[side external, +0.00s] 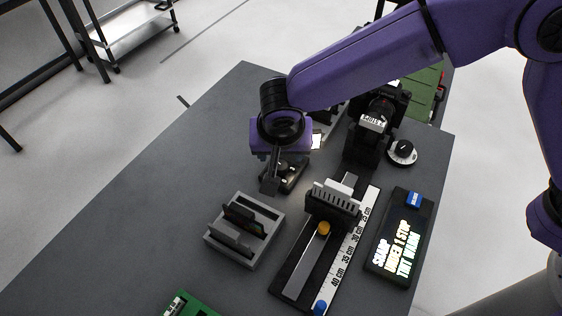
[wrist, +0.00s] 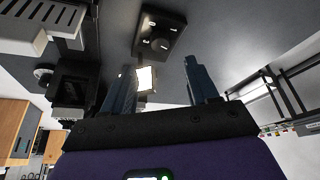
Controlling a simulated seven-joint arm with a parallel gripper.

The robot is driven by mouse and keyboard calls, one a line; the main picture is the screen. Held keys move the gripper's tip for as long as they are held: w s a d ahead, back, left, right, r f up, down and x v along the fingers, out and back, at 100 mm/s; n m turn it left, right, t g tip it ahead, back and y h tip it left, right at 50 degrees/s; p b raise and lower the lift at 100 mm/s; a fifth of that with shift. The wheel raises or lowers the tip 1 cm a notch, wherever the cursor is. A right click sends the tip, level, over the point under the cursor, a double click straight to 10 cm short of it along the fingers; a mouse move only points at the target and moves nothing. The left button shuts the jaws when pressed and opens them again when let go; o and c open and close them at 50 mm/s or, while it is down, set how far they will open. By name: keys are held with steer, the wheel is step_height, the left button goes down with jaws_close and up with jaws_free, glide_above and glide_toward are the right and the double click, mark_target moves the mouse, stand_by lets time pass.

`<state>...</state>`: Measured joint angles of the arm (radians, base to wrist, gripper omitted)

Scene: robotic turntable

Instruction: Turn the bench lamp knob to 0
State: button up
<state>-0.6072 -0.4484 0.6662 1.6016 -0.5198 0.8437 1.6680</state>
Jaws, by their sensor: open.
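A black box with a round black knob (wrist: 160,43) and several small white marks around it lies on the grey bench; I take this to be the bench lamp knob. The marks are too small to read. A bright lit panel (wrist: 147,79) stands close to it. In the side view the knob box (side external: 291,176) sits just right of my gripper's finger and is partly hidden. My gripper (wrist: 158,68) is open and empty, its two fingers apart, with the knob beyond the fingertips. I cannot tell whether a finger touches the box.
A grey slotted holder (side external: 244,232) stands in front of my gripper. A slider with a ruler (side external: 353,236), a lit display box (side external: 400,237), a camera-like device (side external: 373,125) and a white-rimmed dial (side external: 402,153) stand to the right. The bench (side external: 200,165) is clear at left.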

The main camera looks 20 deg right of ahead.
mark_target(281, 166)
steer(key=x, duration=0.9)
steer(key=shift+w+f, duration=0.1)
steer(key=shift+w, duration=0.05)
